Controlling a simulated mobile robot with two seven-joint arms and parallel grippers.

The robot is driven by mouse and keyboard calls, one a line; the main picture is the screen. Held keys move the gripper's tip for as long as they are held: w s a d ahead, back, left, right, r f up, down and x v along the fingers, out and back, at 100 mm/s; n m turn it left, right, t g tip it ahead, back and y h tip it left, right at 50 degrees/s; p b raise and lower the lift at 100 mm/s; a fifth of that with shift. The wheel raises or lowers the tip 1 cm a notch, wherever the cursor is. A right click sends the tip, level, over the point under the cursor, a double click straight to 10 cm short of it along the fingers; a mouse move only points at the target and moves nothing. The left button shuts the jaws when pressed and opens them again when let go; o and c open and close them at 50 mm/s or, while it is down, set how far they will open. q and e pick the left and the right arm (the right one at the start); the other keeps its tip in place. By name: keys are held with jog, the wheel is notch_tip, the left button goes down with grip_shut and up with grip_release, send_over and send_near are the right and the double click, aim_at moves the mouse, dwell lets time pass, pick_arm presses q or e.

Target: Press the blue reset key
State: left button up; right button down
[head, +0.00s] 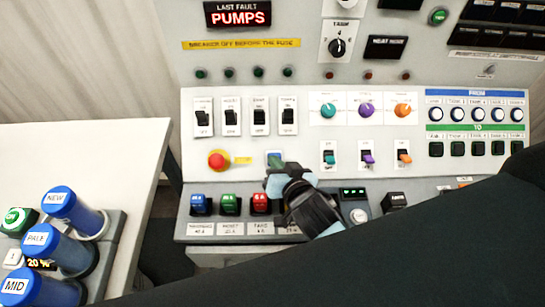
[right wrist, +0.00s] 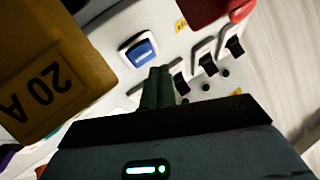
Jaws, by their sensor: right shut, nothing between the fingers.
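The blue reset key (right wrist: 141,52) is a blue rocker in a white frame on the panel, just past the fingertips in the right wrist view. In the head view the key (head: 275,157) shows beside a small yellow label, partly covered from below by my right gripper. My right gripper (head: 276,170) is shut and empty in front of it. Its closed fingers (right wrist: 158,78) point at the panel just beside the key in the right wrist view. I cannot tell if they touch. My left gripper is not in view.
A red mushroom button (head: 218,160) sits left of the key. Black breaker switches (head: 231,117) are above. Blue, green and red fuses (head: 230,204) stand below; a yellow 20 A block (right wrist: 40,85) is close to my right gripper. Blue-capped jars (head: 70,210) stand on the left table.

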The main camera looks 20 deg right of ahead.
jog(key=shift+w+d+f, duration=0.1)
jog(key=shift+w+f, duration=0.2)
jog(key=shift+f, duration=0.05)
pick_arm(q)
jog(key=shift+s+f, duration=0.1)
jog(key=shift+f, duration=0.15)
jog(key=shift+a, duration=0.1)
pick_arm(e)
jog(key=shift+w+f, duration=0.15)
dwell(1.5)
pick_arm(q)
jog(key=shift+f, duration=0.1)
pick_arm(e)
jog(key=shift+w+f, duration=0.15)
jog(key=shift+f, duration=0.05)
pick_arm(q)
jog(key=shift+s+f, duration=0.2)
pick_arm(e)
jog(key=shift+w+d+f, duration=0.15)
jog(key=shift+w+f, duration=0.1)
jog(key=shift+f, duration=0.05)
dwell(0.6)
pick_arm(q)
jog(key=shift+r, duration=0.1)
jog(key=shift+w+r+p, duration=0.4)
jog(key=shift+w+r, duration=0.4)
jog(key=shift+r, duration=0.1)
pick_arm(e)
jog(key=shift+s+r, duration=0.5)
jog(key=shift+r, duration=0.2)
